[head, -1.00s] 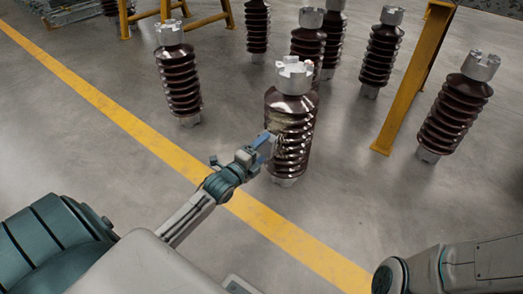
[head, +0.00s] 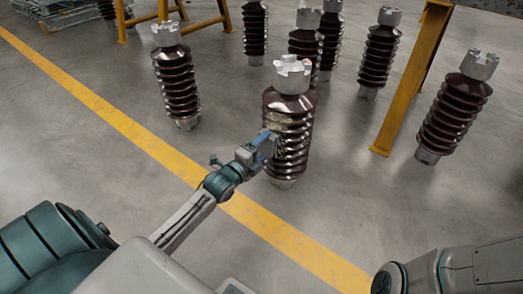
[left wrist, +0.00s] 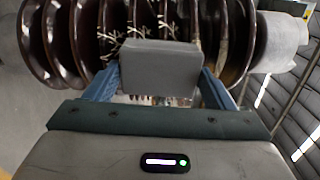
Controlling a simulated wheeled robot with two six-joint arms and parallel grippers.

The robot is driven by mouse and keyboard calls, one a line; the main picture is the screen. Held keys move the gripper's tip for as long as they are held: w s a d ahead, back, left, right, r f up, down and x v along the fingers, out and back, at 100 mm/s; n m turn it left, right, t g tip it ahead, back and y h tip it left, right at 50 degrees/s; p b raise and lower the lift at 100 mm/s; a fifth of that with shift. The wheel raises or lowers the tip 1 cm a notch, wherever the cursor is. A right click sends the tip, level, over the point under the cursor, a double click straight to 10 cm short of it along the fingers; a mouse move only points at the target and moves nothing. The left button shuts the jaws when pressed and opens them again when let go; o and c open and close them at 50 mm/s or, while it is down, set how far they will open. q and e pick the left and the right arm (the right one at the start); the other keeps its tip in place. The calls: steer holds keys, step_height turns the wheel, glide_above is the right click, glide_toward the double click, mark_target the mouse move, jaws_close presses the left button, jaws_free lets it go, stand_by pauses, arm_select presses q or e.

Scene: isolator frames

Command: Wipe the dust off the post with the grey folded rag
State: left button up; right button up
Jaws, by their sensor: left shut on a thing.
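The post (head: 298,112) is a dark brown ribbed insulator with a pale metal cap, upright in the middle of the head view. A pale dusty patch (head: 282,118) shows on its upper ribs. In the left wrist view the post (left wrist: 75,38) lies across the top, with pale strand-like marks (left wrist: 135,30) on its ribs. My left gripper (head: 272,147) is at the near side of the post, about mid-height. Its blue fingers are shut on the grey folded rag (left wrist: 160,68), which is close against the ribs; contact is hard to tell. My right gripper is out of view.
Similar posts stand to the left (head: 177,85), behind (head: 379,55) and to the right (head: 452,115). A yellow steel upright (head: 412,80) stands at the right. A yellow line (head: 130,125) crosses the floor. Open grey floor lies left and right of the post.

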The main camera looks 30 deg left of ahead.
arm_select(q)
steer(key=shift+w+b, duration=0.25)
steer(key=shift+b, duration=0.15)
steer(key=shift+r, duration=0.1)
steer(key=shift+r+p, duration=2.95)
steer(key=shift+r, duration=0.7)
step_height(320, 180, up, 3)
steer(key=p, duration=0.3)
steer(key=shift+r, duration=0.15)
steer(key=shift+f+b, duration=1.9)
steer(key=shift+f, duration=0.1)
